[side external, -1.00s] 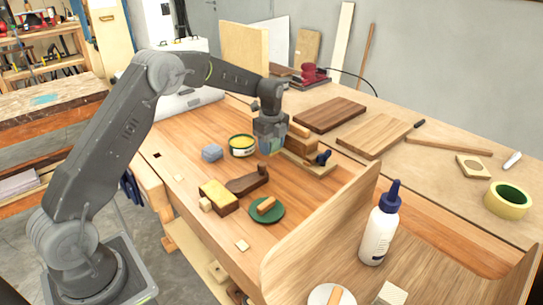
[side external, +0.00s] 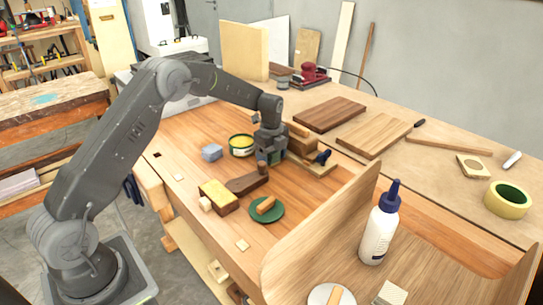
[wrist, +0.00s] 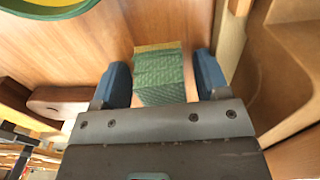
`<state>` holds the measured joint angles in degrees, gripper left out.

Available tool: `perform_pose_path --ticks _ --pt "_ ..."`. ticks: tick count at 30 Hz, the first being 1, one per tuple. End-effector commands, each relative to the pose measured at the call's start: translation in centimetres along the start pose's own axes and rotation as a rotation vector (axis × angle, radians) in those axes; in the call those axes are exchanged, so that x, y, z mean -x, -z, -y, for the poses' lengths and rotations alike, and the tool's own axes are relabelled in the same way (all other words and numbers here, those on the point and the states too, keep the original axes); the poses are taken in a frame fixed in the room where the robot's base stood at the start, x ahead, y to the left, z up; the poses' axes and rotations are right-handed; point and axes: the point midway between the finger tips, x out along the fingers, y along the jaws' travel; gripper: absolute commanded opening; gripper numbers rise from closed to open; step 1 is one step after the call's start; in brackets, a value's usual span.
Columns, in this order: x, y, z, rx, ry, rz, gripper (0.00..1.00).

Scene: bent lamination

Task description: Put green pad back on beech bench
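A green textured pad (wrist: 160,76) with a yellowish far edge sits between the two blue fingers of my gripper (wrist: 162,70) in the wrist view. A narrow gap shows on its right side, so the fingers look open around it and not closed on it. In the side view my gripper (side external: 268,158) is low over the beech bench (side external: 190,135), in front of a wooden block. The gripper mostly hides the pad there. Whether the pad touches the bench cannot be told.
A yellow-green tin (side external: 242,146) and a grey-blue block (side external: 212,153) stand left of my gripper. A brown wooden piece (side external: 248,182), a yellow-topped block (side external: 219,196) and a green disc with a wooden handle (side external: 267,211) lie nearer. A wooden plane (side external: 308,158) is close right.

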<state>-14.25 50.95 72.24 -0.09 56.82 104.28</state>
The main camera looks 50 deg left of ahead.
Motion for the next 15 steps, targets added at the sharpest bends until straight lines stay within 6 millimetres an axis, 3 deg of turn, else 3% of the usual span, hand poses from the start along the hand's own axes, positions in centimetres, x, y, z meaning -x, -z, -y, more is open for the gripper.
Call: perform_pose_path --ticks 9,15 --pt "0.2 0.0 0.0 0.0 0.001 0.0 0.72" --pt "2.8 0.0 0.1 0.0 0.004 0.001 0.72"
